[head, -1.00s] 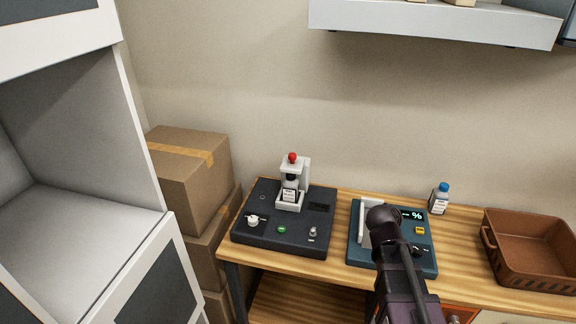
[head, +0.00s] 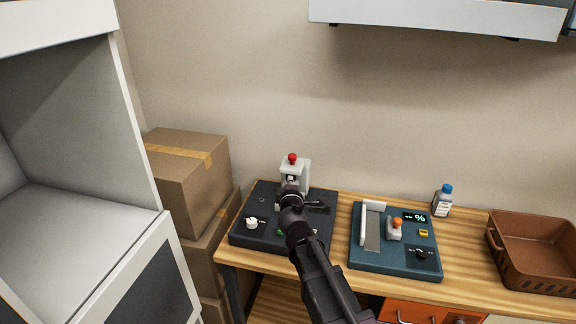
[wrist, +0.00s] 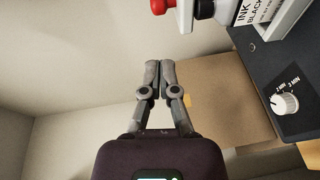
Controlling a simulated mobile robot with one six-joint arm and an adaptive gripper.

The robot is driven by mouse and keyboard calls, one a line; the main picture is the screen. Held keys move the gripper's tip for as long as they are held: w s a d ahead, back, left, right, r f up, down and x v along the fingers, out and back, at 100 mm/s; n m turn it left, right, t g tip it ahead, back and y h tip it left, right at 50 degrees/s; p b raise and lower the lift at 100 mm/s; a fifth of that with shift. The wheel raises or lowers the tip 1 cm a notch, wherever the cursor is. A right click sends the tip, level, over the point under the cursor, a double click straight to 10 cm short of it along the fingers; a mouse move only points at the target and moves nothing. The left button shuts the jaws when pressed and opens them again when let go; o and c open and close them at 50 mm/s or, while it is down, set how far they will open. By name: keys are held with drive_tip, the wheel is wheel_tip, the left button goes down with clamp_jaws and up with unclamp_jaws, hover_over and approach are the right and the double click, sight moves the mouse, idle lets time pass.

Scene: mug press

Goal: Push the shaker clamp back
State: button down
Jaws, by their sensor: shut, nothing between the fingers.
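The shaker is a black box (head: 262,233) with a white clamp frame (head: 300,168) standing on it and a red knob (head: 292,157) on top. In the wrist view the red knob (wrist: 160,6) and an ink bottle (wrist: 256,14) labelled as black ink, held in the clamp, show at the top edge, partly cut off. My gripper (wrist: 159,75) is shut and empty, its fingertips together and apart from the clamp in that view. In the head view my arm's end stands in front of the clamp, hiding the bottle and part of the box.
A white dial (head: 252,223) is on the box's left front. A teal device (head: 372,258) with an orange knob (head: 398,222) stands to the right. A blue-capped bottle (head: 443,202) and a brown basket (head: 535,255) are farther right. Cardboard boxes (head: 185,180) stand left.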

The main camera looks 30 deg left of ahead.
sight(288, 170)
drive_tip(key=shift+s+a+n+y, duration=0.25)
drive_tip(key=shift+s+a, duration=0.1)
drive_tip(key=shift+a, duration=0.2)
drive_tip(key=shift+s+a+n+y, duration=0.25)
drive_tip(key=shift+s+a, duration=0.05)
drive_tip(key=shift+a, duration=0.2)
drive_tip(key=shift+w, duration=0.1)
drive_tip(key=x, duration=0.7)
drive_tip(key=d+b+x, duration=0.1)
drive_tip(key=x, duration=0.3)
drive_tip(key=shift+w+f, duration=0.15)
drive_tip(key=shift+w, duration=0.55)
drive_tip(key=shift+w+d, duration=0.15)
drive_tip(key=shift+w, duration=0.6)
